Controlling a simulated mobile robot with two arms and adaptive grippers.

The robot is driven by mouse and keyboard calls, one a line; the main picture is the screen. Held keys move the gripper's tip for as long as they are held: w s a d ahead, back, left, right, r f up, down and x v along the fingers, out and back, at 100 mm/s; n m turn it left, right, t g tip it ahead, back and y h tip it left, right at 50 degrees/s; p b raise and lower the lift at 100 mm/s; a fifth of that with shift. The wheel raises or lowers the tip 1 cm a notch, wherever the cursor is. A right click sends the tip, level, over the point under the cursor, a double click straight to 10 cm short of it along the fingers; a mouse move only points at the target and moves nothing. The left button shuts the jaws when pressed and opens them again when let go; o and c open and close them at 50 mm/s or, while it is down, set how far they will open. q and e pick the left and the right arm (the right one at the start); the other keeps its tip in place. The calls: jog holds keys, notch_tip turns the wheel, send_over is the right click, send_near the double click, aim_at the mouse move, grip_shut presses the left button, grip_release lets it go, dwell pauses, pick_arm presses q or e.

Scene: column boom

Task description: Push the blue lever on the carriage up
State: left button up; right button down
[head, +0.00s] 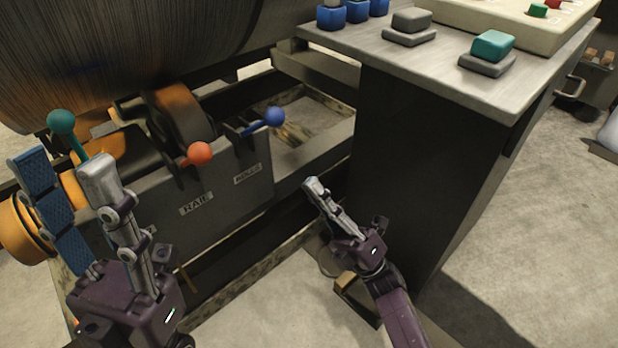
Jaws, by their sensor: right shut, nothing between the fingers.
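The blue lever (274,117) has a round blue knob on a short blue arm. It sticks out to the right from the top of the grey carriage panel (225,192). My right gripper (314,184) is shut and empty, below and to the right of the blue knob in the picture, apart from it. My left gripper (98,170) is at the lower left, in front of the panel's left end.
An orange-red lever (200,153) stands left of the blue one, and a green-knobbed lever (62,122) is at far left. A large dark drum (130,45) is above. A dark cabinet (430,170) with buttons on top stands close to my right arm.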

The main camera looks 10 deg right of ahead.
aim_at(257, 127)
jog(key=x, duration=1.1)
jog(key=shift+a+r+b, duration=0.25)
jog(key=shift+r+b, duration=0.05)
jog(key=shift+b, duration=0.15)
jog(key=shift+w, duration=0.15)
